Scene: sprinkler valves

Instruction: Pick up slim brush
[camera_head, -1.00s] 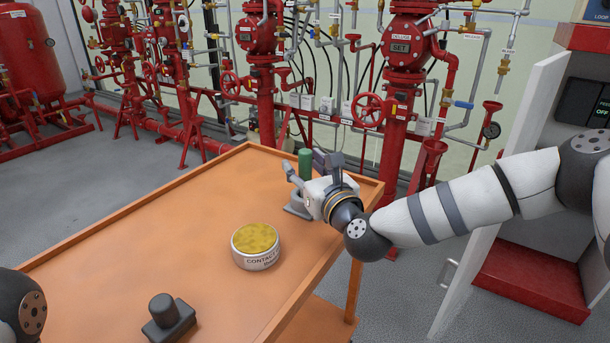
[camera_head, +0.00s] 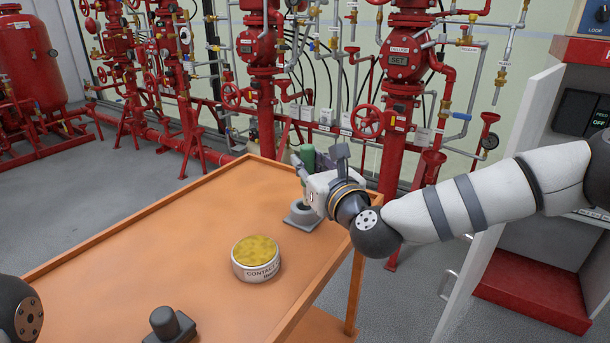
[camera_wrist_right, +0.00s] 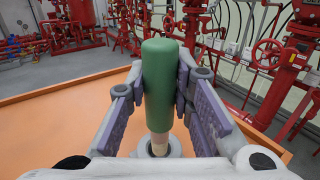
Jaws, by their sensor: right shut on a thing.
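The slim brush shows in the right wrist view as a green handle (camera_wrist_right: 160,80) with a pale lower part. My right gripper (camera_wrist_right: 160,92) is shut on the green handle, a finger on each side. In the head view the gripper (camera_head: 316,168) is above the far right of the orange table, and the brush's green top (camera_head: 307,156) shows behind it. A grey ring-shaped holder (camera_head: 302,217) sits below the brush. Whether the brush's lower end is clear of the ring is hidden. My left gripper is out of view.
A round tin with a yellow top (camera_head: 255,259) stands on the orange table (camera_head: 150,240). A dark grey knobbed block (camera_head: 170,325) is near the front edge. Red valves and pipes (camera_head: 400,75) stand behind the table. An open white cabinet (camera_head: 500,200) is at right.

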